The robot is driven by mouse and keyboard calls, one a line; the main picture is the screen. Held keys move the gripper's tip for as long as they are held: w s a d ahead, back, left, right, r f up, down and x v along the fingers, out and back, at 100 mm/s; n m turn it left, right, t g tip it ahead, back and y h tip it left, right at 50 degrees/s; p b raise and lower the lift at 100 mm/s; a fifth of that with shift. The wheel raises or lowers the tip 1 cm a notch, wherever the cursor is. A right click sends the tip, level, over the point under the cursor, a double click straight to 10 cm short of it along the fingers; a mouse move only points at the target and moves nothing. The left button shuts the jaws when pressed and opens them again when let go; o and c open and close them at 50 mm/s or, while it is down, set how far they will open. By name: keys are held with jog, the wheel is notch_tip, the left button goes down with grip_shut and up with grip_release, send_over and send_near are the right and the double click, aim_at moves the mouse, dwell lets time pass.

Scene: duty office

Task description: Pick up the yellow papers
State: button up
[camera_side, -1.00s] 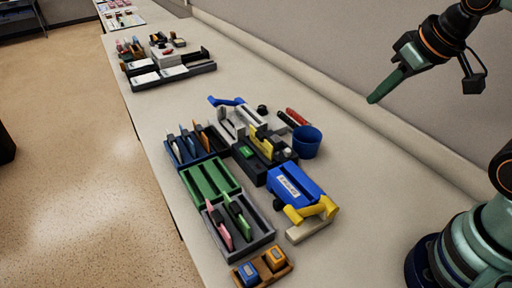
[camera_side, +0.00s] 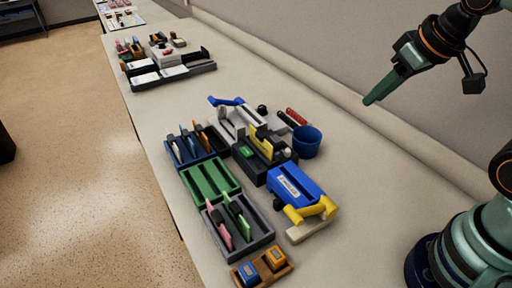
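Yellow papers (camera_side: 261,141) stand upright in a dark holder (camera_side: 249,166) near the middle of the desk. My gripper (camera_side: 371,98) is up at the right, in the air and well apart from the papers. Its green fingers point down and left. From this side they overlap, so I cannot tell whether they are open or shut. Nothing is seen hanging from them.
A blue cup (camera_side: 306,142) stands just right of the holder. A blue device with a yellow handle (camera_side: 296,190) is in front. Blue (camera_side: 190,158), green (camera_side: 210,180) and grey (camera_side: 257,233) trays line the left edge. The desk is clear toward the wall.

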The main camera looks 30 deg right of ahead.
jog(key=shift+o, duration=1.1)
jog(key=g, duration=0.6)
send_over(261, 133)
notch_tip(261, 133, down, 6)
jog(key=r, duration=0.1)
notch_tip(261, 133, down, 12)
jog(key=shift+f, duration=0.25)
grip_shut()
